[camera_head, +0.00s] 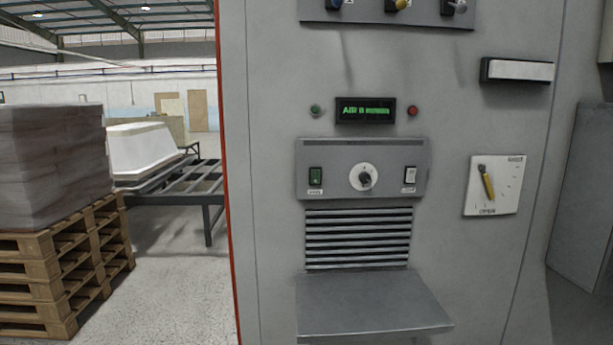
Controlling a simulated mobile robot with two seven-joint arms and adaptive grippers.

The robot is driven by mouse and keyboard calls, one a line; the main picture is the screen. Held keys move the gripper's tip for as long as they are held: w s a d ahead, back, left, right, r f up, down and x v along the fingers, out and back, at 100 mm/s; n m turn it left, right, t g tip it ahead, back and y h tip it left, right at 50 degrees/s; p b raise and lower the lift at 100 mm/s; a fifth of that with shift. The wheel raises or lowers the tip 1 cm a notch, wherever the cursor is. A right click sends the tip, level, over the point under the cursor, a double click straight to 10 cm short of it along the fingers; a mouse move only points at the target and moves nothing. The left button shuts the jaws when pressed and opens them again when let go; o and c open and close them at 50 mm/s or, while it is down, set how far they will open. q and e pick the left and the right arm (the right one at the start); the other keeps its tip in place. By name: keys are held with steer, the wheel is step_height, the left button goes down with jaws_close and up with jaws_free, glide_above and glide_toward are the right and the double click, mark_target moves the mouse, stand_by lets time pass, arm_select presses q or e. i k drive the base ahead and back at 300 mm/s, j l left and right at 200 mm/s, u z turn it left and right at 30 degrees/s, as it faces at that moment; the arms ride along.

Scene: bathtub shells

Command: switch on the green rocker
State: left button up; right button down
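The green rocker (315,176) sits at the left end of a grey control panel (386,158) on the front of a large grey cabinet (270,120). It is small, and I cannot tell which way it is tipped. A round white dial with a dark knob (364,177) is in the panel's middle. A white rocker (409,174) is at its right end. Neither of my grippers is in view.
Above the panel are a lit green display (366,110), a green button (315,110) and a red button (412,111). A shelf (370,303) juts out below the vents. A yellow lever (486,182) is at right. Stacked pallets (45,285) stand at left; floor between is clear.

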mark_target(315, 174)
steer(key=i+j, duration=0.25)
steer(key=i, duration=0.2)
steer(key=i+j, duration=0.3)
steer(key=i, duration=0.2)
